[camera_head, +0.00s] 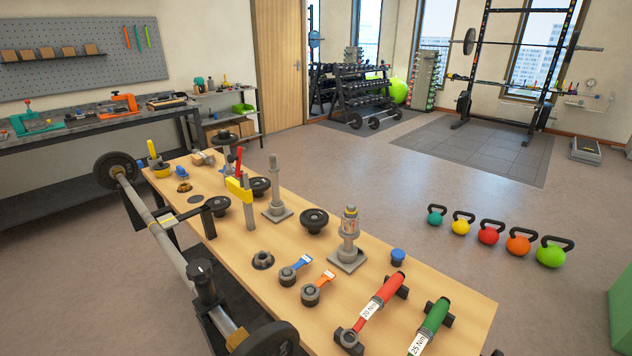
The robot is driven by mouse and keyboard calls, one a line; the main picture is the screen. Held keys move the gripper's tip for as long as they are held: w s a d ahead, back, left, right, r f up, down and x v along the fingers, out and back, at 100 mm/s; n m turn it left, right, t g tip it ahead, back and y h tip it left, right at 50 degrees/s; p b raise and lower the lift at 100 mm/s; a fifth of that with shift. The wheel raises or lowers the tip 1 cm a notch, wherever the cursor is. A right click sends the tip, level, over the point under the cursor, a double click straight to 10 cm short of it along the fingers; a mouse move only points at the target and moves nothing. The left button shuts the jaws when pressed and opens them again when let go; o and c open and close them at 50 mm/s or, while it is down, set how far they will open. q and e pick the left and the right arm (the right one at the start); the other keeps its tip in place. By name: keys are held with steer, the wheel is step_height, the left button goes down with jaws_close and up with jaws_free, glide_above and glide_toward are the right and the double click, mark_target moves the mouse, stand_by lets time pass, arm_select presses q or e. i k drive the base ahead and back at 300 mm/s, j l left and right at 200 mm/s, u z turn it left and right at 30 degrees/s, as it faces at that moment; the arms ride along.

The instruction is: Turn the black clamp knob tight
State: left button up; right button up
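Several black round knobs are on the wooden bench (440,290), and I cannot tell for certain which is the clamp knob. One black knob (217,204) sits at the bench's left edge, where a dark arm reaches to the barbell (163,240). Another black knob (314,219) lies near the bench's middle, and another (261,187) is beside the yellow-topped grey post (247,205). Neither of my grippers shows in the head view.
Grey upright fixtures (349,240) and (275,191) stand on the bench. Blue (290,272) and orange (316,288) tagged pieces lie nearer, with red (378,301) and green (432,325) torque wrenches. Several kettlebells (488,233) stand on the open floor at right.

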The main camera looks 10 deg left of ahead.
mark_target(199, 270)
steer(key=u, duration=1.4)
